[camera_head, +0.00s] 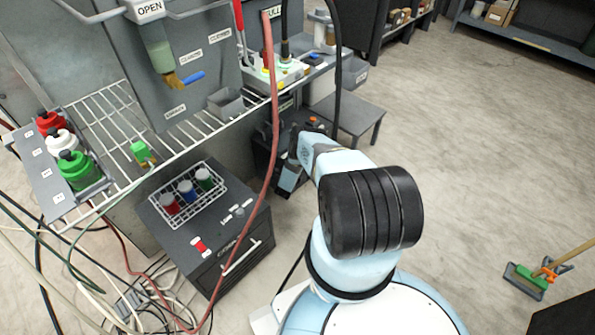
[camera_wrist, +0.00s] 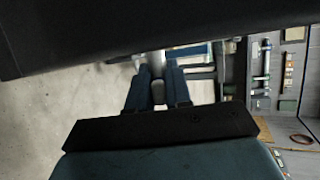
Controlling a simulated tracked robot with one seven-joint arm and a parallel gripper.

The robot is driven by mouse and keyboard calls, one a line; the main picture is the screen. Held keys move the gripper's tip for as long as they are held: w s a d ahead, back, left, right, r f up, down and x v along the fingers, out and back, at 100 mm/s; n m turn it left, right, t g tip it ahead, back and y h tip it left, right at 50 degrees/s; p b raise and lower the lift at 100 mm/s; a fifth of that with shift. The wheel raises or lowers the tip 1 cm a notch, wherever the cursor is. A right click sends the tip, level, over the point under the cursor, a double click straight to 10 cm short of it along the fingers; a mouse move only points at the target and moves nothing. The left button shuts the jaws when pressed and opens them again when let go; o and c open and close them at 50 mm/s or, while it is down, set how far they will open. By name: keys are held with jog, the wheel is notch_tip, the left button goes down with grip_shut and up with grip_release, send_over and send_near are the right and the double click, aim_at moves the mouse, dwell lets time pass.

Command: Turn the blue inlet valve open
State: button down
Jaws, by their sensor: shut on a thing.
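My gripper (camera_head: 290,174) is low beside a dark unit, below the wire shelf. In the wrist view the two dark blue fingers (camera_wrist: 157,92) are closed about a pale grey part, which is mostly hidden between them. A blue bar (camera_wrist: 192,50) crosses at the fingertips and runs right; it looks like the handle of the blue inlet valve, but its angle is hard to read. In the head view my arm and gripper hide this spot. Another blue lever (camera_head: 193,77) sits on a brass fitting under the hopper, well apart from my gripper.
A red hose (camera_head: 272,110) hangs left of my gripper. A dark cabinet (camera_head: 215,255) with a wire basket of jars (camera_head: 187,197) stands to the left. A low grey table (camera_head: 350,115) is behind.

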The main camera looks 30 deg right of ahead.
jog(key=shift+s+a+f, duration=0.15)
jog(key=shift+a+f, duration=0.05)
jog(key=c, duration=1.4)
grip_release()
jog(key=shift+o, duration=1.2)
jog(key=shift+d+r, duration=0.1)
jog(key=v, duration=1.1)
jog(key=shift+s+a+r, duration=0.15)
jog(key=shift+s+a, duration=0.1)
jog(key=shift+a, duration=0.05)
